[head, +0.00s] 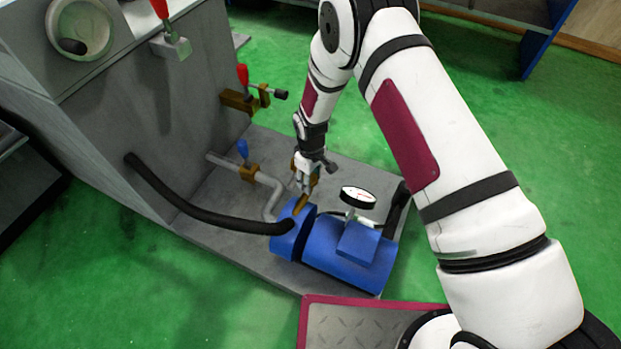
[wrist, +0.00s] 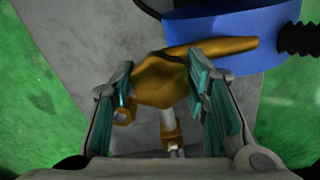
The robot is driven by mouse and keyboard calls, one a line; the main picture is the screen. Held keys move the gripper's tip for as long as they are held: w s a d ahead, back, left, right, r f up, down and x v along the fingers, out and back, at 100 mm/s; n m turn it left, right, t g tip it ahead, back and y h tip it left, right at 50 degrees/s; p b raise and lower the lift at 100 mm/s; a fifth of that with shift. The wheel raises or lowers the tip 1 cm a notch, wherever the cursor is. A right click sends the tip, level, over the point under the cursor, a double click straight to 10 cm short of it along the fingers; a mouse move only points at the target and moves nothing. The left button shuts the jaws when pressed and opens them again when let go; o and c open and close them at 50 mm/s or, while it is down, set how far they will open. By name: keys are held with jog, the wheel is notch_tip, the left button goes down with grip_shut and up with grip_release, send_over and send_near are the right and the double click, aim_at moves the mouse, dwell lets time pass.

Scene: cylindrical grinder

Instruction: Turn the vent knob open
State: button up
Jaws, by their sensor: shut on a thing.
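The vent knob (wrist: 162,80) is a brass-coloured knob with a long tapered lever pointing right in the wrist view, over the blue pump housing (wrist: 225,30). My gripper (wrist: 163,90) is shut on the knob, with one teal-padded finger on each side of it. In the head view my gripper (head: 306,176) reaches down at the pump, and the brass lever (head: 300,204) shows just below it. The fingers hide part of the knob there.
A black hose (head: 200,212) runs from the grey machine to the blue pump (head: 325,252). A pressure gauge (head: 357,197) stands close right of my gripper. A blue-handled valve (head: 245,160) and a red-handled valve (head: 243,88) are to the left. Green floor lies beyond.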

dwell(0.4)
jog(key=o, duration=1.1)
jog(key=shift+o, duration=0.2)
notch_tip(320, 180, up, 12)
